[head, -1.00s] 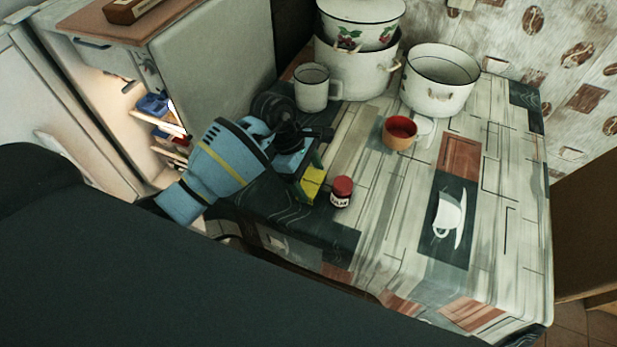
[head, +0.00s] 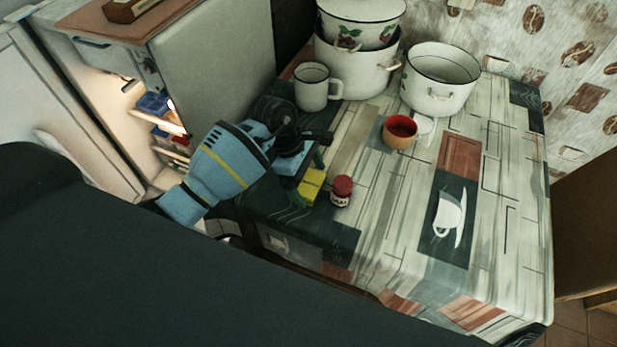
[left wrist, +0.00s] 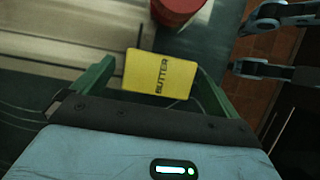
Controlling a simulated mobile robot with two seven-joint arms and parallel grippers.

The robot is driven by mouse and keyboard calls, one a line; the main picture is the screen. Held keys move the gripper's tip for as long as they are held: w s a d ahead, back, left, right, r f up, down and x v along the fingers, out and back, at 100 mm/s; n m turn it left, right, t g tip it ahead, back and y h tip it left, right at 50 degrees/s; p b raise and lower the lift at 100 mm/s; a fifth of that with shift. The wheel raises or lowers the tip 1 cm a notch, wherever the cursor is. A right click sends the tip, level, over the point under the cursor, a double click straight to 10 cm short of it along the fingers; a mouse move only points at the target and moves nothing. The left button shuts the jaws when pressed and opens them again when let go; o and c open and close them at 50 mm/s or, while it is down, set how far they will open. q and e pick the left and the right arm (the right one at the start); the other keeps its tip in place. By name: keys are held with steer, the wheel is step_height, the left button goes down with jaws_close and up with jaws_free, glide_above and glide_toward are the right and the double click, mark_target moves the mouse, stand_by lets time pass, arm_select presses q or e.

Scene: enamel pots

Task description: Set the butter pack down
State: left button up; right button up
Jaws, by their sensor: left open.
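The yellow butter pack (head: 312,186) is at the left part of the table, beside the red-lidded jar (head: 341,191). In the left wrist view the pack (left wrist: 158,75) shows its BUTTER lettering. My left gripper (head: 304,177) is open around the pack. In the left wrist view its green fingers stand one on each side of the pack, with a gap visible on both sides. Whether the pack's underside touches the tablecloth is hidden. The jar (left wrist: 178,8) also shows just beyond the pack there. My right gripper is not seen in the head view.
An orange mug (head: 399,133), a white mug (head: 313,88), a white pot (head: 440,80) and stacked pots (head: 357,70) stand toward the back. The table (head: 400,230) is clear to the right and front.

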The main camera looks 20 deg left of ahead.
arm_select(q)
steer(key=shift+a+r, duration=0.1)
steer(key=shift+r, duration=0.25)
steer(key=v, duration=1.1)
steer(key=shift+r, duration=0.3)
